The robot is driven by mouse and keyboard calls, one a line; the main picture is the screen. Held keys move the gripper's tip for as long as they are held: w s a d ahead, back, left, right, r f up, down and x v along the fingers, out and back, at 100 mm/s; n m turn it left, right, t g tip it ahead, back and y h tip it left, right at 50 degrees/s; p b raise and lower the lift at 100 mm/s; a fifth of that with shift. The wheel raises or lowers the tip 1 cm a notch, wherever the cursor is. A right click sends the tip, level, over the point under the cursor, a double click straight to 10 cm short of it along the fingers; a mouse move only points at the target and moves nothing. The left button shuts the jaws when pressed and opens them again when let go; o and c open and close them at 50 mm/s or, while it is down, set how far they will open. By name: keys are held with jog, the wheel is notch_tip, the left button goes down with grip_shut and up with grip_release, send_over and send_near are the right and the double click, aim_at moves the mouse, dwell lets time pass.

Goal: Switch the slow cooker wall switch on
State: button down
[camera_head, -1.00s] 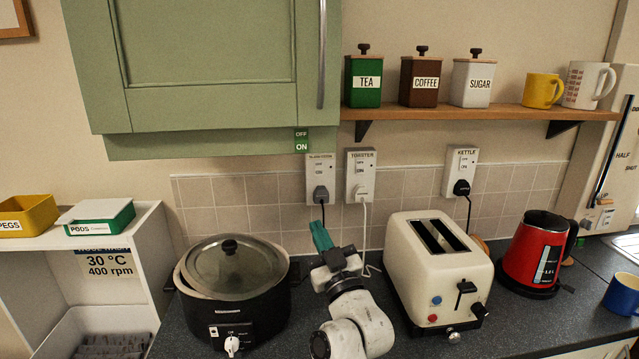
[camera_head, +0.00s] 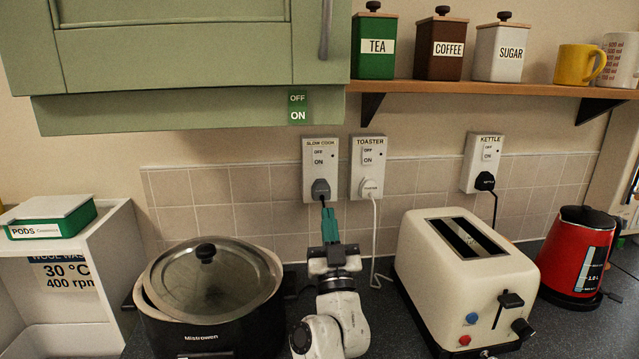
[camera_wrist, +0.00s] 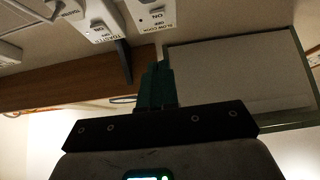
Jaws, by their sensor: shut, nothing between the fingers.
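The slow cooker wall switch (camera_head: 319,157) is on a white socket plate labelled SLOW COOK, with OFF above and ON below. A black plug (camera_head: 320,189) sits in the plate's lower part. In the wrist view the same plate (camera_wrist: 152,14) is at the top, upside down. My gripper (camera_head: 329,213) is shut and empty, its green fingers pointing up just below the plug in the picture. The wrist view shows the fingers (camera_wrist: 157,66) together. I cannot tell the switch's position. The slow cooker (camera_head: 210,290), black with a glass lid, stands left of my arm.
The toaster socket (camera_head: 368,160) is right beside the slow cooker plate, with a white cord hanging down. A cream toaster (camera_head: 430,265) stands right of my arm. A green cabinet (camera_head: 165,50) overhangs at upper left. A wooden shelf (camera_head: 520,88) holds canisters.

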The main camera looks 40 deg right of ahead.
aim_at(319, 163)
jog(key=shift+w, duration=0.1)
dwell(0.3)
jog(key=shift+w+d+f+p+x, duration=0.15)
jog(key=shift+w+f+p+x, duration=0.15)
jog(key=shift+x, duration=1.85)
jog(key=shift+w+d+f+p+x, duration=0.15)
jog(key=shift+f+x, duration=0.3)
jog(key=shift+x, duration=1.7)
jog(key=shift+w+d+f+p+x, duration=0.1)
jog(key=shift+w+d+f+x, duration=0.2)
jog(key=shift+x, duration=1.85)
jog(key=shift+a+f, duration=0.1)
jog(key=shift+f, duration=0.05)
jog(key=shift+f+b, duration=0.15)
jog(key=shift+b, duration=0.3)
jog(key=shift+w, duration=0.2)
jog(key=shift+s, duration=0.1)
